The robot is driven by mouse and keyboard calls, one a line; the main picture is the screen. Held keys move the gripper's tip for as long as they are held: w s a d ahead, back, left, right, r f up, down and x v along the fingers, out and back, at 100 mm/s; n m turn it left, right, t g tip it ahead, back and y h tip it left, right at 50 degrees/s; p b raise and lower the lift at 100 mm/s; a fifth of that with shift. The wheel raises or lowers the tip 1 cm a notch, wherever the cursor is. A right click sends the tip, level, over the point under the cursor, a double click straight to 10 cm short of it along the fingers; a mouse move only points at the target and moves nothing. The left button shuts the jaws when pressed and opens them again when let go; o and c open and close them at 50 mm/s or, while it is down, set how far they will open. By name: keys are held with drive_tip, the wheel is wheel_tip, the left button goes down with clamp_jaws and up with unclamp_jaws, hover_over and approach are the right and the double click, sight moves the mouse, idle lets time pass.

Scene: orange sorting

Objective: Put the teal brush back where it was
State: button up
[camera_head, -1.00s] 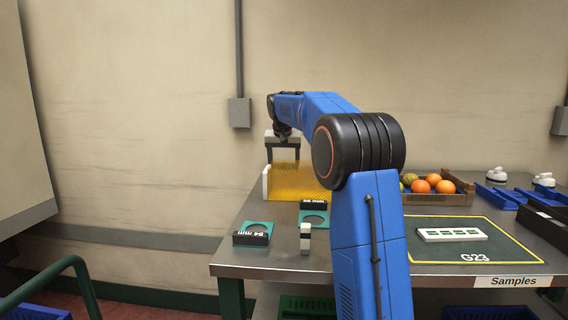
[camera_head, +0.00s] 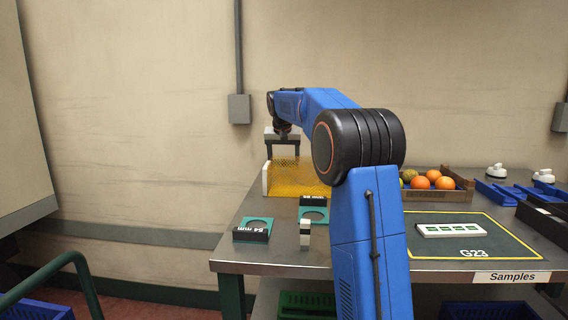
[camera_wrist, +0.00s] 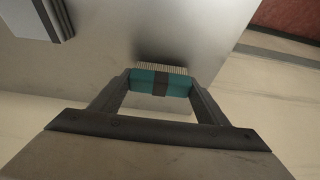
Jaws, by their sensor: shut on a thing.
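The teal brush (camera_wrist: 146,80) shows in the wrist view between the fingertips of my gripper (camera_wrist: 160,88). It has a teal body with a dark band around its middle and pale bristles along the far side. My gripper is shut on it. Beyond the bristles is the grey metal table top (camera_wrist: 105,48), with a dark shadow by the bristles; I cannot tell whether they touch it. In the head view my gripper (camera_head: 283,155) points down at the back left of the table, by the yellow mesh piece (camera_head: 295,180). The brush cannot be made out there.
Two teal ring gauges (camera_head: 256,222) with black labels and a small grey-white block (camera_head: 305,234) stand at the table's front left. A fruit crate (camera_head: 440,194) stands at the back right. A dark mat (camera_head: 430,245) marked G23 holds a white slotted tray (camera_head: 452,230).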

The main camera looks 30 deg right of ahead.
drive_tip(key=shift+f, duration=0.5)
idle(0.5)
drive_tip(key=o, duration=1.1)
drive_tip(key=shift+o, duration=0.8)
drive_tip(key=shift+o, duration=0.6)
drive_tip(key=shift+r, duration=0.1)
drive_tip(key=shift+r, duration=3.9)
